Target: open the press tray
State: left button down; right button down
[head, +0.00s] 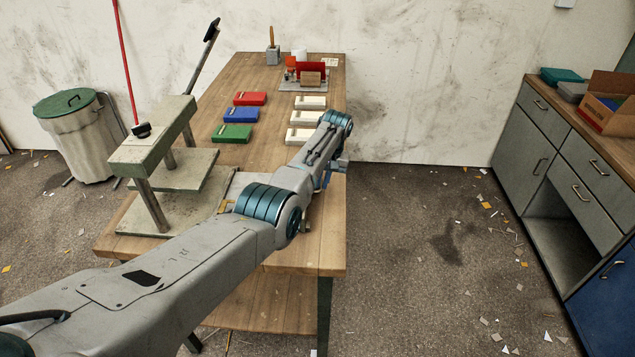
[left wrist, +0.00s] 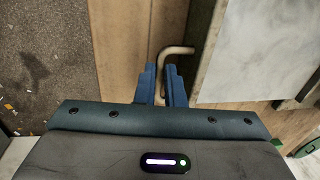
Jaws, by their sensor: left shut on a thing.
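The press (head: 155,150) is a grey metal frame with a long black-tipped lever, standing on the left of the wooden table. Its tray (head: 240,181) shows as a pale flat strip at the press's right side, mostly hidden behind my left arm. In the left wrist view, the tray (left wrist: 258,55) is a pale plate with a grey front edge, and a bent metal handle (left wrist: 176,50) sticks out from it. My left gripper (head: 324,181) has its blue fingers (left wrist: 161,72) shut on this handle. How far the tray is out is hard to tell. My right gripper is out of view.
Red (head: 250,98), blue (head: 241,115) and green (head: 232,133) boxes lie on the table (head: 185,250), with several white boxes (head: 302,135) to their right. Floor right of the table is open, up to a cabinet (head: 570,160).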

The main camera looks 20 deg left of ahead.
pick_arm(q)
jog(key=shift+d, duration=0.15)
jog(key=c, duration=1.5)
grip_release()
jog(key=shift+c, duration=0.2)
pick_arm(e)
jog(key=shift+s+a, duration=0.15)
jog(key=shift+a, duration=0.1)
